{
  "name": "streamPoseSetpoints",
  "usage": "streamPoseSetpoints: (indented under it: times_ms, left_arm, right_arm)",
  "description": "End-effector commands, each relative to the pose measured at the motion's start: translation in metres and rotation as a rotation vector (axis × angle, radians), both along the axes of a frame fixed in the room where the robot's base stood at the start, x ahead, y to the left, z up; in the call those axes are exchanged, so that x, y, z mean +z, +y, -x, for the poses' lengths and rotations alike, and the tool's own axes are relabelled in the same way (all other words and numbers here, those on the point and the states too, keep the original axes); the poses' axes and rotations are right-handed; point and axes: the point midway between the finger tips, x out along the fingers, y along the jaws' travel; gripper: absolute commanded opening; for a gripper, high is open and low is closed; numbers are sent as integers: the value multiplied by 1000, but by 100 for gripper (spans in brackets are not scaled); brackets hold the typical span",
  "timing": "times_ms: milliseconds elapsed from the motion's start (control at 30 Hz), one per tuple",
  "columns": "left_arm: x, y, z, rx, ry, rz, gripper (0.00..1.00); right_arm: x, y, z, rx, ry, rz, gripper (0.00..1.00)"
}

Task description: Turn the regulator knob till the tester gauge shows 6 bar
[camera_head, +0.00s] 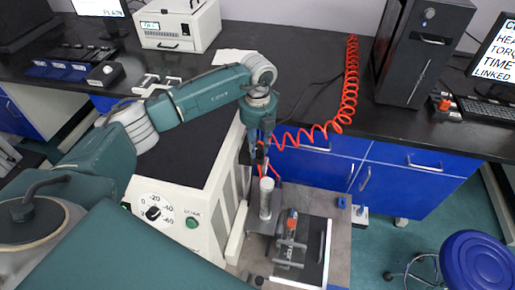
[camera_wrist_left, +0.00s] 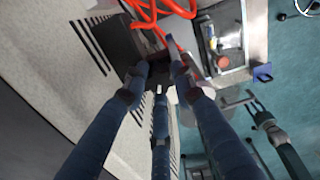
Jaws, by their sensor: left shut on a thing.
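My left gripper (camera_head: 262,150) is at the right side of the white cabinet, pointing down, where the red coiled hose ends. In the left wrist view its dark fingers (camera_wrist_left: 160,72) close around a small dark part in front of a dark block. That part is mostly hidden by the fingers; I take it for the regulator knob but cannot make out its shape. No gauge face with a bar reading can be read in either view. A slim green and dark shape, likely my right gripper (camera_wrist_left: 257,112), shows at the right of the left wrist view, too small to judge.
The white cabinet (camera_head: 185,208) carries a 0-60 dial and a green button. A grey cylinder (camera_head: 267,197) and a clamp-like device with a red part (camera_head: 291,222) stand beside it. The red coiled hose (camera_head: 348,95) crosses the black bench. A blue stool (camera_head: 478,262) is right.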

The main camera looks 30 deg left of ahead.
Motion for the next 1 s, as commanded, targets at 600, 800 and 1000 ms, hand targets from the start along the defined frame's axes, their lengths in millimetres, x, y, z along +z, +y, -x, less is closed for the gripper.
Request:
streamPoseSetpoints:
  times_ms: [600, 800, 1000]
  left_arm:
    - [4, 2, -4, -101, -13, -1, 0]
    - [5, 2, -5, -100, -13, -1, 30]
    - [3, 1, -3, -101, -8, 0, 45]
  right_arm:
    - [-6, -4, 1, 1, 0, 4, 40]
    - [-6, -4, 1, 1, 0, 4, 40]
    - [-6, -4, 1, 1, 0, 4, 40]
